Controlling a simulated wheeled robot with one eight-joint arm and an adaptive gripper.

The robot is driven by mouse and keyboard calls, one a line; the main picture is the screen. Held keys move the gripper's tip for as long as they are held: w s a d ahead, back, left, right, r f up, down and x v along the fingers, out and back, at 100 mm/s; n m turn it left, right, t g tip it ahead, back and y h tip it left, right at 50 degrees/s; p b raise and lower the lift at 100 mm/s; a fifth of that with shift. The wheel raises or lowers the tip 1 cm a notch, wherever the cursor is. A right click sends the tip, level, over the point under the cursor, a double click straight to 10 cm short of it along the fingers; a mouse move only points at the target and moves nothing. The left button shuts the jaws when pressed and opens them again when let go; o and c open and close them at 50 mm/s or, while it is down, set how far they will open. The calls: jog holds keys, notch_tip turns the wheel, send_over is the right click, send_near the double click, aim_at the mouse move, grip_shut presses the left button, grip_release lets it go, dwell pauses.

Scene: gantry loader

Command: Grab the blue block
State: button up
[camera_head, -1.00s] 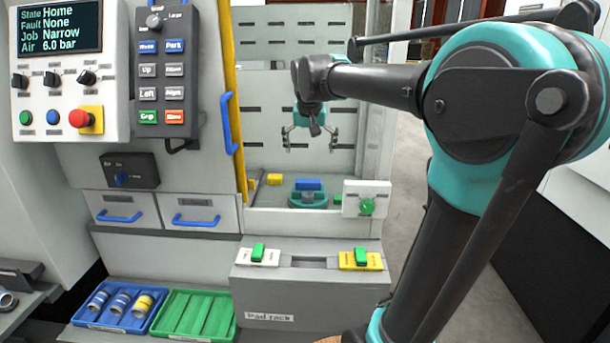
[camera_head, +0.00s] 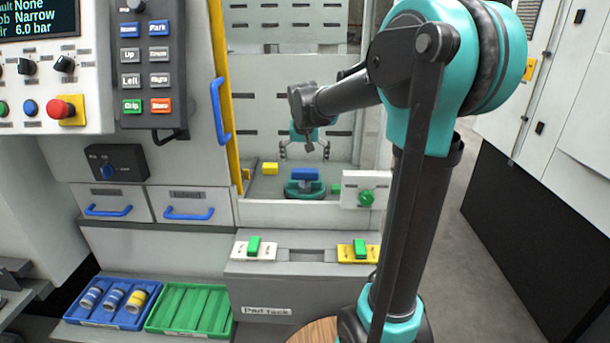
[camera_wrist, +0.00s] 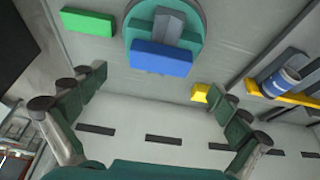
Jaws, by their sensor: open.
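The blue block (camera_head: 305,174) lies on a teal round fixture (camera_head: 305,190) inside the machine bay. In the wrist view the blue block (camera_wrist: 161,58) sits at the edge of the teal fixture (camera_wrist: 190,22), beside a grey block on it. My gripper (camera_head: 304,152) hangs above the blue block with its fingers spread and empty. In the wrist view my gripper (camera_wrist: 155,84) shows fingers at left and right, apart, with the blue block beyond and between them. It does not touch the block.
A blue-banded cylinder (camera_wrist: 280,82) is at the right in the wrist view. A white panel with a green knob (camera_head: 366,197) stands at the bay's front right; a yellow post (camera_head: 225,95) bounds the left.

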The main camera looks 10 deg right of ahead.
aim_at(305, 170)
jog(key=shift+x, duration=2.8)
jog(key=shift+w, duration=0.1)
jog(key=c, duration=1.2)
jog(key=shift+r, duration=0.15)
